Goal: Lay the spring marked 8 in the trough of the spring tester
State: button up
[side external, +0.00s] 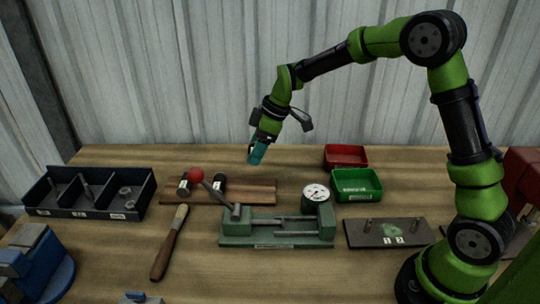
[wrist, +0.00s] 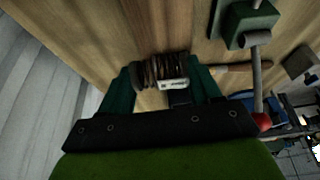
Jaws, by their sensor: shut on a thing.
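My gripper (side external: 257,152) is raised above the back of the bench, its teal fingers pointing down. In the wrist view the fingers (wrist: 162,80) are shut on a dark coiled spring (wrist: 160,70), which lies crosswise between them. The spring has a white tag whose marking is too small to read. The green spring tester (side external: 262,240) stands on the bench, below and in front of my gripper. It has a round dial (side external: 316,192), a lever with a red knob (side external: 196,174) and rods along its middle. No spring is clearly visible in its trough.
A wooden board (side external: 260,192) behind the tester bears two dark, white-tagged pieces (side external: 184,187). A black divided tray (side external: 88,212) and a wooden-handled tool (side external: 170,243) are left. Green (side external: 356,197) and red (side external: 345,150) bins and a pegged dark plate (side external: 362,240) are right.

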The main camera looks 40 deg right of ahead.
jog(key=shift+s+a+r, duration=0.1)
jog(key=shift+a+r, duration=0.2)
jog(key=shift+a, duration=0.3)
jog(key=shift+s+a+r, duration=0.1)
jog(key=shift+a+r, duration=0.15)
jog(key=shift+a, duration=0.3)
jog(key=s+a+m+h, duration=0.1)
jog(key=s+m, duration=0.2)
jog(key=s, duration=0.2)
jog(key=s+a+m+t+h, duration=0.1)
jog(key=s+a+m, duration=0.1)
jog(key=s, duration=0.3)
jog(key=s+a+f+m+h, duration=0.1)
jog(key=s+m, duration=0.2)
jog(key=s, duration=0.2)
jog(key=shift+s+a+m+t, duration=0.2)
jog(key=shift+a+m+t, duration=0.1)
jog(key=shift+m, duration=0.1)
jog(key=shift+s+d+f+m+g+h, duration=0.2)
jog(key=shift+s+d+m+h, duration=0.3)
jog(key=shift+m, duration=1.1)
jog(key=shift+s+d+f+m+g+h, duration=0.1)
jog(key=shift+s+d+m+g+h, duration=0.35)
jog(key=shift+m, duration=1.15)
jog(key=shift+s+d+f+m+g+h, duration=0.15)
jog(key=shift+d+m+h, duration=0.3)
jog(key=shift+m+h, duration=0.8)
jog(key=shift+m+y, duration=0.35)
jog(key=shift+y, duration=0.05)
jog(key=shift+f, duration=2.2)
